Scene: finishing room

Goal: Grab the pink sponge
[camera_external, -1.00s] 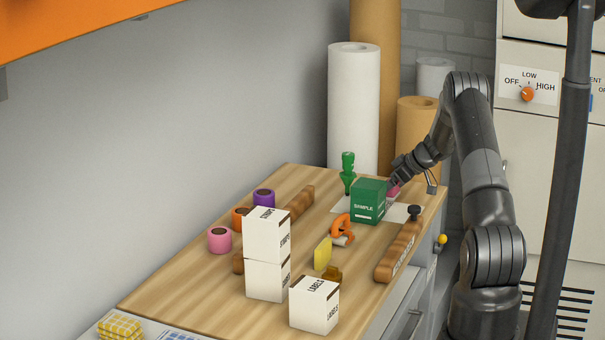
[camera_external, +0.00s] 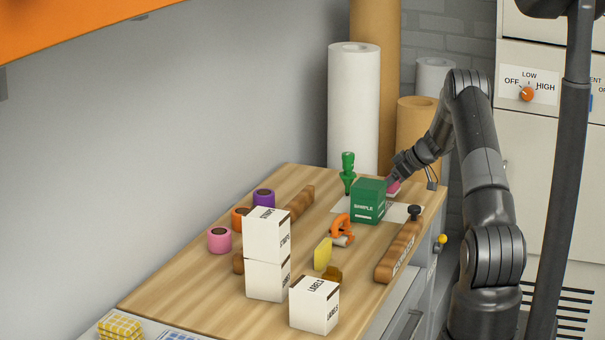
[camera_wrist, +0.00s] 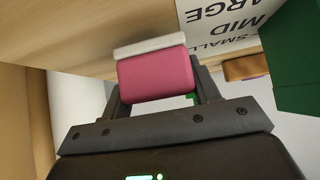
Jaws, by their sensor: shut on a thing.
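The pink sponge (camera_wrist: 157,77) has a white layer along one side and sits between the two fingers of my gripper (camera_wrist: 160,92) in the wrist view. The fingers are shut on it at both ends. In the external view only a small pink part of the sponge (camera_external: 394,187) shows behind the green SAMPLE box. My gripper (camera_external: 392,180) is there at the back right of the workbench, its fingertips partly hidden by that box. I cannot tell whether the sponge touches the bench.
The green SAMPLE box (camera_external: 368,201) stands close beside my gripper, with a green bottle-like thing (camera_external: 348,172) behind it. A brown bar with a black knob (camera_external: 399,250) lies at the bench's right edge. White boxes (camera_external: 267,237) stand nearer the front. Paper rolls (camera_external: 353,110) stand behind.

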